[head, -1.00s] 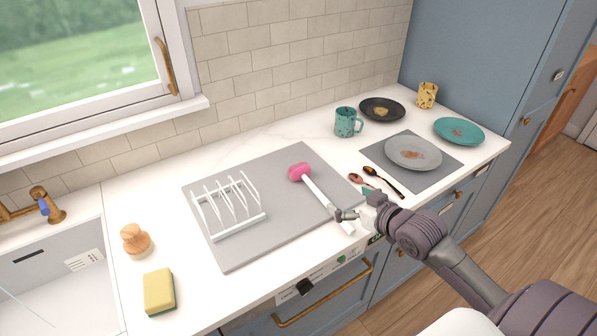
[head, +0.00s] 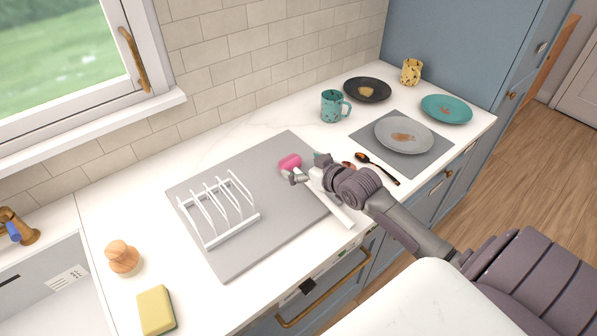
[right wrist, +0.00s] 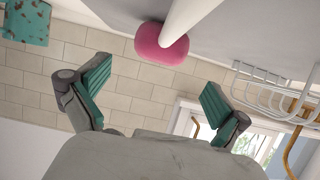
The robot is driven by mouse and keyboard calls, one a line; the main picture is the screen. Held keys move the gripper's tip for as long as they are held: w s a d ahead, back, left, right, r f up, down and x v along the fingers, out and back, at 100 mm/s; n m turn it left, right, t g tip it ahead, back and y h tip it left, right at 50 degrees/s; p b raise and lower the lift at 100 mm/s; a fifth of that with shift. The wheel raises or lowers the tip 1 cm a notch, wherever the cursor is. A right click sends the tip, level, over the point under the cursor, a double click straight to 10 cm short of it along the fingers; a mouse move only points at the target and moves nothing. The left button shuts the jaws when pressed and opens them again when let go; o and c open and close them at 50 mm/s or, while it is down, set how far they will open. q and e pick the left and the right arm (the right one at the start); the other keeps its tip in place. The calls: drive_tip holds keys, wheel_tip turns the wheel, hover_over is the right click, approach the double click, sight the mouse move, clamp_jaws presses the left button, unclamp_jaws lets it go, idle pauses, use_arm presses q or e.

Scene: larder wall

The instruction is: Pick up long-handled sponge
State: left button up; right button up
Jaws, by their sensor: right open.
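The long-handled sponge has a pink head (head: 289,162) and a white handle (head: 338,212). It lies on the right part of the grey mat, its handle reaching toward the counter's front edge. My right gripper (head: 307,168) is open above the sponge, close to the head, and hides part of the handle. In the right wrist view, the pink head (right wrist: 160,46) and the white handle show ahead of the two spread green-padded fingers (right wrist: 155,88), with nothing between the pads. My left gripper is not in view.
A white rack (head: 218,212) stands on the grey mat (head: 270,240), left of the sponge. Spoons (head: 378,169), a teal mug (head: 333,106) and plates (head: 404,135) are to the right. A yellow sponge (head: 155,309) and wooden-topped brush (head: 122,256) lie left, near the sink.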

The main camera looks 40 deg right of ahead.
sight(292, 160)
drive_tip(key=shift+w+f+p, duration=0.1)
drive_tip(key=shift+w+p, duration=0.2)
drive_tip(key=shift+w, duration=0.3)
drive_tip(key=x, duration=0.3)
drive_tip(key=shift+w+d+f+p, duration=0.1)
drive_tip(key=shift+w+f+p, duration=0.1)
drive_tip(key=shift+p, duration=0.2)
drive_tip(key=shift+w+f, duration=0.15)
drive_tip(key=shift+w, duration=0.05)
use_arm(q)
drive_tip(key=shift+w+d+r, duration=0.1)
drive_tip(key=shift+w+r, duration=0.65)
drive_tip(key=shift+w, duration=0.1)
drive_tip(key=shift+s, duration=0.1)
use_arm(e)
drive_tip(key=shift+c, duration=0.3)
drive_tip(key=c, duration=1.1)
